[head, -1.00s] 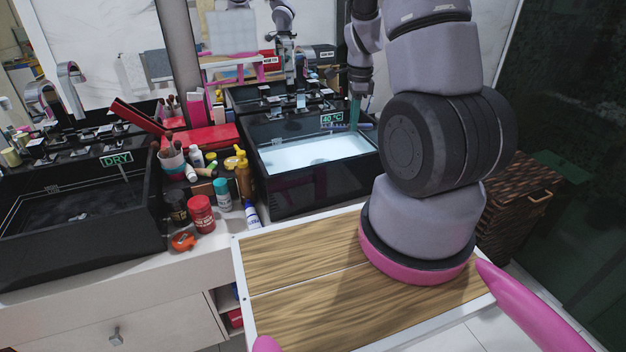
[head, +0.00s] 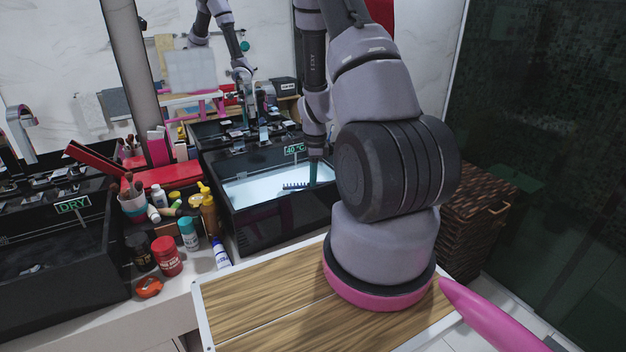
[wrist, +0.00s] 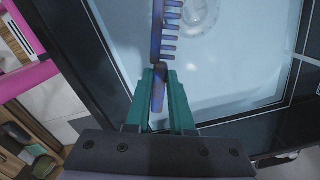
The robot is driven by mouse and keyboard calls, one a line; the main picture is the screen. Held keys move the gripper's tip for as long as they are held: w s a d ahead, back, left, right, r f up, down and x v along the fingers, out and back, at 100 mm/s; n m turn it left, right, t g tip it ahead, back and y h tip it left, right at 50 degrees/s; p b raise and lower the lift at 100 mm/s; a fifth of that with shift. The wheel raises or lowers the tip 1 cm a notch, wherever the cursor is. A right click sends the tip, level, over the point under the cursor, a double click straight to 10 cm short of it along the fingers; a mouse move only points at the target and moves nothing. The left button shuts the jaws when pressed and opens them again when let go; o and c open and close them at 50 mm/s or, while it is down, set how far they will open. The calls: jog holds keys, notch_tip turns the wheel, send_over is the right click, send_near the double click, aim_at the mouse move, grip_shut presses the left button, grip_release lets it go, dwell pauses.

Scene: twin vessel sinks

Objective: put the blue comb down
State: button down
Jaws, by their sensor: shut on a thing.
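My gripper (wrist: 159,82) has teal fingers, shut on the handle of the blue comb (wrist: 156,38). In the wrist view the comb points away from the fingers, its teeth to the right, above the pale basin floor. In the head view my gripper (head: 314,178) reaches down into the right black sink (head: 283,222), and the comb (head: 294,187) sticks out to its left, over the light-blue water (head: 255,187). That sink carries a "40 °C" label. I cannot tell whether the comb touches the water.
The left sink (head: 60,255) is labelled "DRY". Between the sinks stand a brush cup (head: 134,208), a red jar (head: 167,256), several bottles and a red box (head: 168,175). A wicker basket (head: 478,215) is at the right. The round drain (wrist: 200,12) shows in the wrist view.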

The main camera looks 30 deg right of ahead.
jog(key=shift+f, duration=0.15)
jog(key=shift+f, duration=0.45)
jog(key=c, duration=0.8)
grip_release()
